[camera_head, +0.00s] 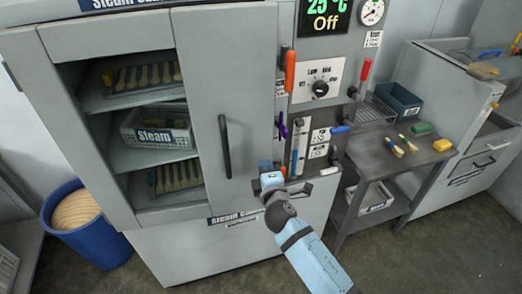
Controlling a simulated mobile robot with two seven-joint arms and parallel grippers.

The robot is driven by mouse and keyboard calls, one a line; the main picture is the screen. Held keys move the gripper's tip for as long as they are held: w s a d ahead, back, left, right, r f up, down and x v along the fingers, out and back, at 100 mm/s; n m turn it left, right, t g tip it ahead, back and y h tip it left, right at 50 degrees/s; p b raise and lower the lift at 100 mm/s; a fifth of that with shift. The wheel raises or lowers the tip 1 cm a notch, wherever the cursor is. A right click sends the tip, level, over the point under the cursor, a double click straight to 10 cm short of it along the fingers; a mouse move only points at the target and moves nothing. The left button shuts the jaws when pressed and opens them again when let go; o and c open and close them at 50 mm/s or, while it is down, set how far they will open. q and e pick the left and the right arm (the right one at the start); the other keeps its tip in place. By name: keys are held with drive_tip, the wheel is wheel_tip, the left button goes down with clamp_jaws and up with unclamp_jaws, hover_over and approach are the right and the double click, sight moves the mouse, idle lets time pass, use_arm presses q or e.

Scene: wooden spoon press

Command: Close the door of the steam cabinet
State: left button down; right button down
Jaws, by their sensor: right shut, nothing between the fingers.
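The steam cabinet (85,40) is a grey cabinet on the left of the head view. Its left part stands open and shows several shelves. A flat grey door panel (222,75) with a black vertical handle (225,146) covers its right part. My right gripper (267,168) is shut and empty. In the picture it is just right of the handle's lower end, near the panel's lower right edge; I cannot tell whether it touches. My left gripper is not in view.
Wooden spoons and a basket (157,128) labelled Steam sit on the shelves. A blue bin (92,238) stands at the left. Right of the panel is a control strip (318,80) with coloured-handled tools. A side table (390,165) holds brushes. Floor at lower right is clear.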

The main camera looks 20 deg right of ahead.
sight(259, 148)
drive_tip(key=w, duration=0.3)
drive_tip(key=w+p, duration=0.1)
drive_tip(key=w, duration=0.1)
drive_tip(key=shift+w+d, duration=0.2)
drive_tip(key=shift+w, duration=0.2)
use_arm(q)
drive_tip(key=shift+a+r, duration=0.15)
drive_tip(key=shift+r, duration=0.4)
